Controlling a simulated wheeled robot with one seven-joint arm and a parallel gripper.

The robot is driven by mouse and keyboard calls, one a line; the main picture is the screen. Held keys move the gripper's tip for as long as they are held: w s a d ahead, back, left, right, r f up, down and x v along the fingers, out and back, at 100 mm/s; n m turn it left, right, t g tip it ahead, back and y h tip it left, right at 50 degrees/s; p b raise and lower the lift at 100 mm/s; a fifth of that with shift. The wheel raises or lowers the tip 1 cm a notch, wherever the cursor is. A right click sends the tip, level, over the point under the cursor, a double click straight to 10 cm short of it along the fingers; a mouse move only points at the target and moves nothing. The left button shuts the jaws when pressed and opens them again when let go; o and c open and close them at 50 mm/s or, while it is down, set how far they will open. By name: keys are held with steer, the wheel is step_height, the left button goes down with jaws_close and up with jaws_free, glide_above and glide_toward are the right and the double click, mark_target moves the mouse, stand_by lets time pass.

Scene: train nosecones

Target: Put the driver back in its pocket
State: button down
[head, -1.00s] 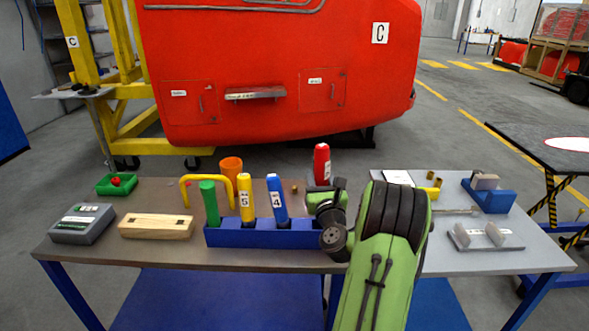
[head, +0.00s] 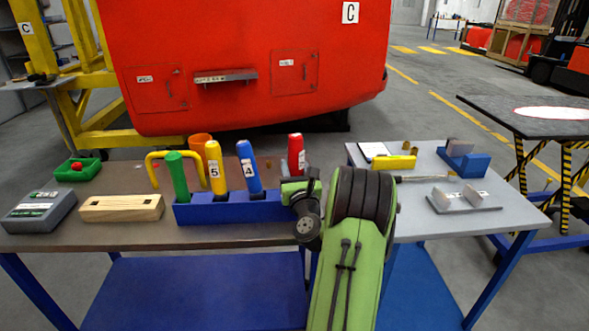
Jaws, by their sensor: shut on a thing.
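The red driver (head: 296,153) stands upright at the right end of the blue rack (head: 235,212), with a white label low on its handle. My gripper (head: 297,180) is shut on the red driver, low on the handle; its fingers are mostly hidden by my wrist. The driver's lower end and the pocket under it are hidden behind my wrist, so I cannot tell how deep it sits. A green driver (head: 177,177), a yellow driver marked 5 (head: 215,168) and a blue driver marked 4 (head: 249,167) stand in the rack, leaning slightly.
An orange cup (head: 200,143) and a yellow handle (head: 156,156) stand behind the rack. A wooden block (head: 122,208), grey box (head: 40,211) and green bin (head: 78,169) are at left. The grey table (head: 480,222) at right holds a yellow piece (head: 395,162) and fixtures.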

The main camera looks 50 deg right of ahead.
steer(key=shift+f+b, duration=0.6)
steer(key=shift+c, duration=2.4)
jaws_free()
